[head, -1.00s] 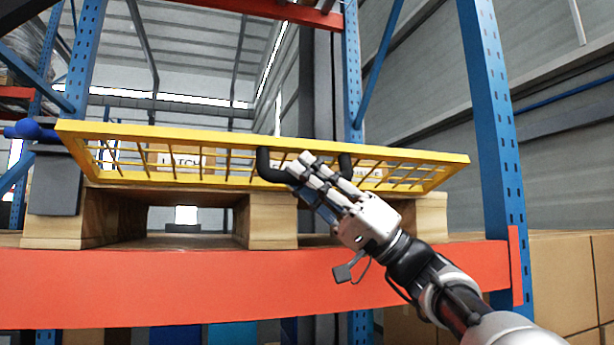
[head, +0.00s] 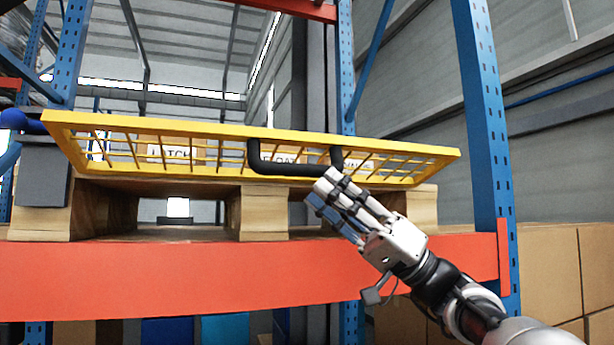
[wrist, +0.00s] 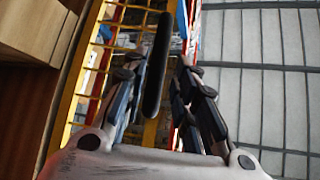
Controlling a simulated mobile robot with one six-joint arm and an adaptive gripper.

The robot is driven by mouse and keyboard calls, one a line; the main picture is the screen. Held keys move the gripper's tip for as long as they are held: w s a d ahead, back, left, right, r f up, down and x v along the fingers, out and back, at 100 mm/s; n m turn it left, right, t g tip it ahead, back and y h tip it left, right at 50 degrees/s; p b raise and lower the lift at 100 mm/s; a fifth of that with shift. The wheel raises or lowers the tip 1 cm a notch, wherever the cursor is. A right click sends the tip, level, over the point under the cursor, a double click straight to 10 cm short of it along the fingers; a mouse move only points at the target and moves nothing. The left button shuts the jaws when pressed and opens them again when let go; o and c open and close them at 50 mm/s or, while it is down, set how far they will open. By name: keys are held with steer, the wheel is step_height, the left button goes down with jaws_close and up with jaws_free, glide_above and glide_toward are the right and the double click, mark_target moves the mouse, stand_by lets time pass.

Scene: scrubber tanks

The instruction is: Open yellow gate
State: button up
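The yellow gate (head: 220,135) is a mesh frame lying tilted over a wooden pallet on the orange shelf beam. A black U-shaped handle (head: 290,169) sticks out from the gate's near side. My gripper (head: 325,190) is just below and right of the handle, apart from it in the head view. In the wrist view the black handle bar (wrist: 157,65) shows beyond and between the parted fingers, with the yellow mesh (wrist: 95,70) behind it. The gripper is open and holds nothing.
The orange beam (head: 150,290) runs across below the pallet (head: 262,212). A blue rack post (head: 485,120) stands close to my arm on the right. Cardboard boxes (head: 560,270) are stacked at the lower right. Signs, one reading "LATCH" (head: 170,152), show behind the mesh.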

steer(key=v, duration=0.5)
steer(key=shift+f, duration=0.15)
steer(key=s+a+f+m+t+h, duration=0.1)
steer(key=s+a+f+m+h, duration=0.1)
steer(key=a+f+m+h, duration=0.3)
steer(key=s+a+f+m+t+h, duration=0.1)
steer(key=s+a+f+m+h, duration=0.15)
steer(key=a+f, duration=0.45)
steer(key=s+f+m+g+h, duration=0.1)
steer(key=s+f+h, duration=0.35)
steer(key=f, duration=0.35)
steer(key=s+f+m+h, duration=0.1)
steer(key=s+f+h, duration=0.2)
steer(key=s+f, duration=0.35)
steer(key=s+d+f+h, duration=0.5)
steer(key=d+f, duration=0.2)
steer(key=f, duration=0.3)
steer(key=s+d+f+h, duration=0.5)
steer(key=d+f, duration=0.3)
steer(key=f, duration=0.2)
steer(key=shift+s+m+t+h, duration=0.35)
steer(key=shift+s+t+h, duration=0.05)
steer(key=shift+s, duration=0.2)
